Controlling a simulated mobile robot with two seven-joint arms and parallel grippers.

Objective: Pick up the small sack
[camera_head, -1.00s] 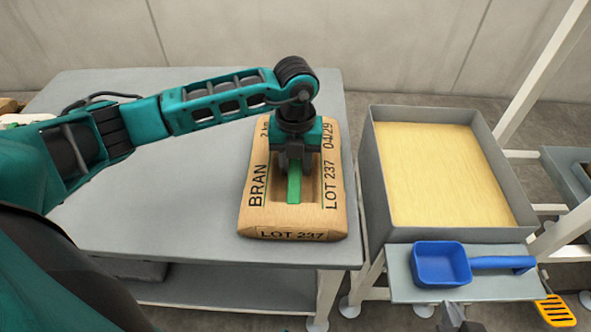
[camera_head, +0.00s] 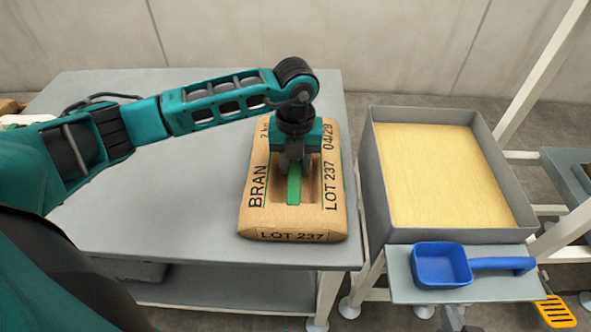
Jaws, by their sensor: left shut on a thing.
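The small sack (camera_head: 292,221) is a brown paper bag lying flat on the grey table (camera_head: 150,205). It is printed BRAN and LOT 237, with a green strip (camera_head: 294,186) along its middle. My left gripper (camera_head: 294,170) points down at the sack's middle and is shut on the green strip. The fingertips are partly hidden by the gripper body. The sack appears to rest on the table.
A grey bin (camera_head: 378,185) of yellow grain stands right of the table. A blue scoop (camera_head: 441,265) lies on a small shelf (camera_head: 405,290) before it. An orange slotted tool (camera_head: 556,311) hangs at the lower right. The table's left part is mostly clear.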

